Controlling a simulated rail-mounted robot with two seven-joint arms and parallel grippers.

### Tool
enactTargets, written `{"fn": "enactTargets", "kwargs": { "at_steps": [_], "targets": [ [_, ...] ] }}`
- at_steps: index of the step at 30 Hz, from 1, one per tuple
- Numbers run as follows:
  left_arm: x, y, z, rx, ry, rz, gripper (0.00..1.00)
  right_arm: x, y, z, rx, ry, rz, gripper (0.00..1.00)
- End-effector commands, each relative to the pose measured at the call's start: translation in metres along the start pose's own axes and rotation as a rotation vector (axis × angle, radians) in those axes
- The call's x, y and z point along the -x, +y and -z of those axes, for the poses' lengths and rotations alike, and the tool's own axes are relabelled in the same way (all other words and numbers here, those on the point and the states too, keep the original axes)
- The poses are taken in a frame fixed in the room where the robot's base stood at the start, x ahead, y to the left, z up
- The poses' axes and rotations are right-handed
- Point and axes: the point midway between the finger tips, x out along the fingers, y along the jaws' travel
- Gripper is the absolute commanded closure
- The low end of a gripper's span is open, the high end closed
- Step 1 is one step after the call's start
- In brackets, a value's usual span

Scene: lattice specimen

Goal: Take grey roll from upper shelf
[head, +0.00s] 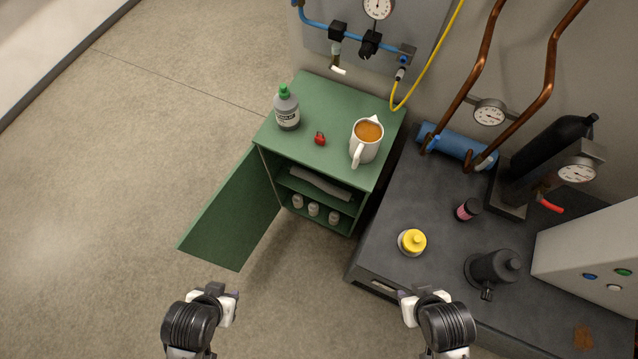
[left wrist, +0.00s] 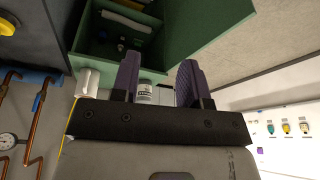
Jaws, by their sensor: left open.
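The grey roll (head: 320,183) lies lengthwise on the upper shelf of the green cabinet (head: 330,105), whose door (head: 232,213) stands open to the left. A pale roll (left wrist: 125,19) inside the cabinet also shows at the top of the left wrist view. My left gripper (head: 224,293) is open and empty, in front of the cabinet and apart from it. Its two purple fingers (left wrist: 159,83) stand apart in the left wrist view. My right gripper (head: 420,295) is at the lower right, apart from the cabinet; its jaws are not clear.
Several small pale bottles (head: 314,209) stand on the lower shelf. A green-capped bottle (head: 287,108), a small red object (head: 320,139) and a white jug (head: 366,140) are on the cabinet top. A dark bench (head: 385,232) stands to the right. The floor at left is clear.

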Motion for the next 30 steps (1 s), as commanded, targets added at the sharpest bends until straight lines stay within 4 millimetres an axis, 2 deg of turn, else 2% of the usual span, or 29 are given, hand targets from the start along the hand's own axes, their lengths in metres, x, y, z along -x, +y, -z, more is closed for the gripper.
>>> {"fn": "enactTargets", "kwargs": {
  "at_steps": [14, 26, 30],
  "targets": [
    [0.0001, 0.0043, 0.0005, 0.012, 0.001, -0.011, 0.59, -0.0002, 0.0033, -0.0009, 0.009, -0.002, -0.008, 0.57],
    [0.0, 0.0034, 0.0, 0.009, 0.0, -0.009, 0.21, -0.0002, 0.0029, -0.0009, 0.007, -0.002, -0.007, 0.57],
    [0.0, 0.0019, -0.0003, 0.004, -0.001, -0.005, 0.19, -0.0002, 0.002, -0.0008, 0.004, -0.002, -0.005, 0.57]
  ]
}}
